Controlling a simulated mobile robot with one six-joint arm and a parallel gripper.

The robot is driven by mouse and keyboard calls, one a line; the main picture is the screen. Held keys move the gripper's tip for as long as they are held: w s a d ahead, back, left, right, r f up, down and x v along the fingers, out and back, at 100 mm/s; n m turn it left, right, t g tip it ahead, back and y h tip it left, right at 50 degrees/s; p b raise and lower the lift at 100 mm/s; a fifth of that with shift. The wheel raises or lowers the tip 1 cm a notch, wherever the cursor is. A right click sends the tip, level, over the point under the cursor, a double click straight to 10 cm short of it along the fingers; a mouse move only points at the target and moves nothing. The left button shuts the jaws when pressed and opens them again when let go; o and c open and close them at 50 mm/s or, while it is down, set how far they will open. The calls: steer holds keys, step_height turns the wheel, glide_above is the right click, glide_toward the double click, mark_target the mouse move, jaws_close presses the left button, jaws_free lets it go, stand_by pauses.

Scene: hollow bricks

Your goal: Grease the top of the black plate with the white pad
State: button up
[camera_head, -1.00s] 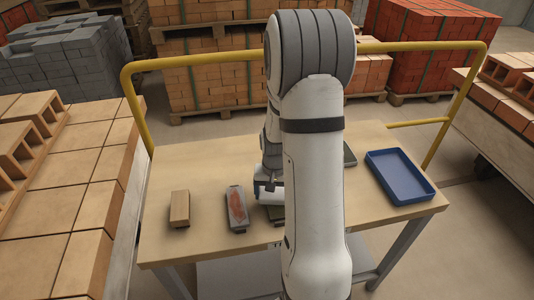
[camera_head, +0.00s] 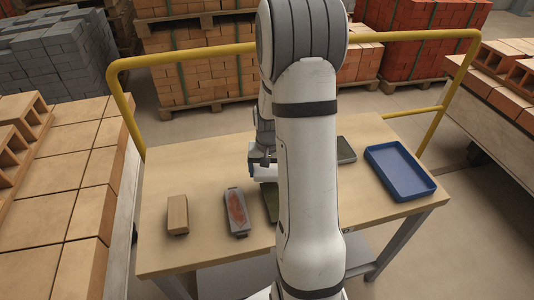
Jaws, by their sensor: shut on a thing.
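My gripper (camera_head: 261,163) is beside my arm, above the middle of the table, shut on a small pale thing that seems to be the white pad (camera_head: 258,174). Little of the pad shows. A dark olive-black plate (camera_head: 270,201) lies on the table in front of the gripper, its right part hidden behind my arm. A second dark flat piece (camera_head: 346,150) lies to the right of my arm, further back. I cannot tell for certain which of these is the black plate. The gripper appears apart from both.
A grey tray with a reddish smear (camera_head: 237,211) and a tan brick (camera_head: 177,215) are on the left of the table (camera_head: 200,172). A blue tray (camera_head: 426,193) is at the right. A yellow rail (camera_head: 190,57) runs behind, and brick stacks surround the table.

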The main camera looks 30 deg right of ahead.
mark_target(268, 171)
steer(key=shift+s+a+r, duration=0.1)
steer(key=shift+s+r, duration=0.05)
steer(key=shift+r, duration=0.5)
steer(key=shift+w+r+p, duration=0.2)
steer(key=shift+r+p, duration=0.45)
steer(key=shift+p, duration=0.1)
steer(key=shift+s+r+p, duration=0.1)
steer(key=shift+r+p, duration=0.85)
steer(key=shift+r, duration=0.65)
steer(key=shift+f, duration=0.15)
